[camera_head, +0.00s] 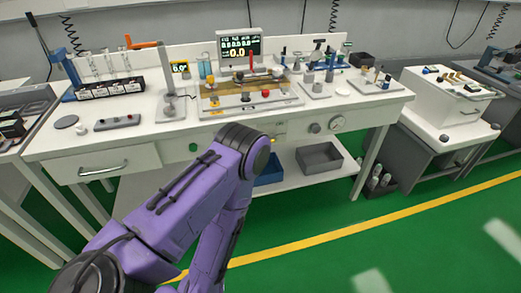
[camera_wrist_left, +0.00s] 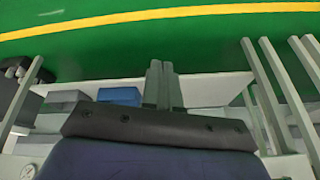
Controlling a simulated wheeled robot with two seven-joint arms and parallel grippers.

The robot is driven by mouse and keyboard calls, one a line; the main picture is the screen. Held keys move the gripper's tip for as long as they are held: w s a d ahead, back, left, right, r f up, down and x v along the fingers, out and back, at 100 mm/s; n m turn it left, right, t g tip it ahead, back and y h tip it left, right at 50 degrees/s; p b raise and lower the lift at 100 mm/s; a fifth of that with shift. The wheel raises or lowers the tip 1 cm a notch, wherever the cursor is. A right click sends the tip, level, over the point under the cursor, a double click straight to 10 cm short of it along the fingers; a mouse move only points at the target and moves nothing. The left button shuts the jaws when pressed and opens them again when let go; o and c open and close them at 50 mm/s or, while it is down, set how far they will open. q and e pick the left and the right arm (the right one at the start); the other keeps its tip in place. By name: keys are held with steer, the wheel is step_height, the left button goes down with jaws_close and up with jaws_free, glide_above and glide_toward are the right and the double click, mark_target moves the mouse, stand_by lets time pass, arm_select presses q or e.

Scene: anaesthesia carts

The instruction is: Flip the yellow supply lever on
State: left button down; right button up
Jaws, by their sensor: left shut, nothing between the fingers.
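A small yellow spot (camera_head: 273,141) shows on the bench front just right of my purple elbow in the head view; it may be the yellow supply lever, but it is too small and partly covered to tell its position. My left gripper (camera_wrist_left: 161,66) is in the left wrist view, with its two grey fingers together and empty. It is over the lower shelf area, apart from any lever. In the head view my left arm hides it. My right gripper is in neither view.
The white bench (camera_head: 140,134) carries instruments, a monitor (camera_head: 239,46) and a wooden board. A gauge (camera_head: 337,123), a knob (camera_head: 315,128) and a green button (camera_head: 193,147) are on its front. A grey bin (camera_head: 320,158) and blue bin (camera_wrist_left: 119,96) stand on the shelf below. The green floor is open.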

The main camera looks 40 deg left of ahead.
arm_select(q)
steer(key=w+a+f+m+t+y+b, duration=0.15)
steer(key=w+f+t+b, duration=0.3)
steer(key=w+b, duration=0.6)
steer(key=w+a+f+m+t+y+b, duration=0.1)
steer(key=w+a+f+t+y+b, duration=0.3)
steer(key=w, duration=1.1)
steer(key=w+d+r+n+t+y+b, duration=0.2)
steer(key=w+r+n+t+y+b, duration=0.2)
steer(key=w+r+y+b, duration=0.6)
step_height(320, 180, up, 3)
steer(key=w+n+b, duration=0.1)
steer(key=w+b, duration=0.2)
steer(key=b, duration=0.2)
steer(key=shift+d+r+n, duration=0.15)
steer(key=shift+d+n, duration=0.15)
steer(key=shift+n, duration=0.05)
steer(key=shift+a, duration=0.1)
steer(key=b+x, duration=0.2)
steer(key=x, duration=1.1)
steer(key=shift+w+r, duration=0.2)
steer(key=shift+r, duration=0.1)
steer(key=shift+a, duration=0.15)
